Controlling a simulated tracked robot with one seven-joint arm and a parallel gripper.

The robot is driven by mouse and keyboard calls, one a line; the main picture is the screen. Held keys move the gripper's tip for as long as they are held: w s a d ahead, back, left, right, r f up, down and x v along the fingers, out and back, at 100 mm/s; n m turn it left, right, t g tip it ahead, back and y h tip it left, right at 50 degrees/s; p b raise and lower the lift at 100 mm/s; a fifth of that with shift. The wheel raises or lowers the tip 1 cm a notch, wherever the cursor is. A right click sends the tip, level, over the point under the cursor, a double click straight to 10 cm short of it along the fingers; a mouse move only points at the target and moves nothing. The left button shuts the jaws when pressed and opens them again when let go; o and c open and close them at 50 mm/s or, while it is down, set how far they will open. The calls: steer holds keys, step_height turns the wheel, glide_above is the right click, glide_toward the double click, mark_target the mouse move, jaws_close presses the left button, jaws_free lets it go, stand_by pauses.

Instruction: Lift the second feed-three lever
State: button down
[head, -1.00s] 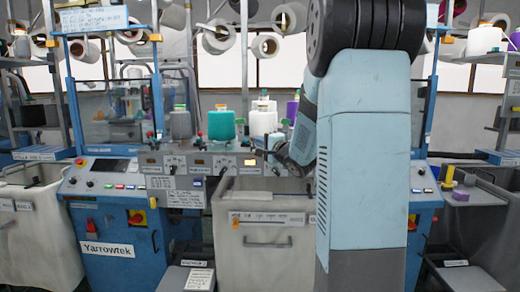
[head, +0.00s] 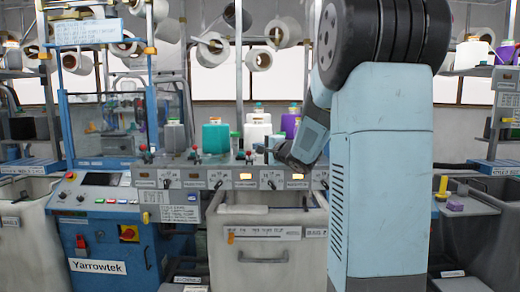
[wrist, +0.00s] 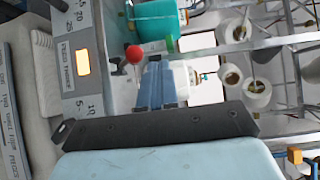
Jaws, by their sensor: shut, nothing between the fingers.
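The feed panel (head: 200,177) runs across the head view with several red-knobbed levers and small windows. One lever has a red knob (wrist: 133,54) in the wrist view, beside a lit window (wrist: 83,62) labelled FEED THREE; this appears to be the red knob (head: 249,155) left of my gripper in the head view. My gripper (head: 262,150) reaches left from my dark wrist just above the panel. In the wrist view its blue fingers (wrist: 156,83) are together and empty, close below the knob and apart from it. Which lever counts as second is unclear.
A blue control cabinet (head: 105,225) stands left. Yarn cones hang overhead.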

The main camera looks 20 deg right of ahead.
steer(key=r+v, duration=0.1)
steer(key=v, duration=1.1)
steer(key=shift+r, duration=0.3)
steer(key=shift+s, duration=0.1)
step_height(320, 180, down, 16)
steer(key=n+t+y, duration=0.4)
steer(key=n+t, duration=0.1)
steer(key=n, duration=0.1)
steer(key=shift+s+a+n, duration=0.2)
steer(key=shift+s+n, duration=0.1)
steer(key=shift+s, duration=0.15)
steer(key=shift+w+r, duration=0.1)
steer(key=x, duration=1.4)
steer(key=shift+a, duration=0.1)
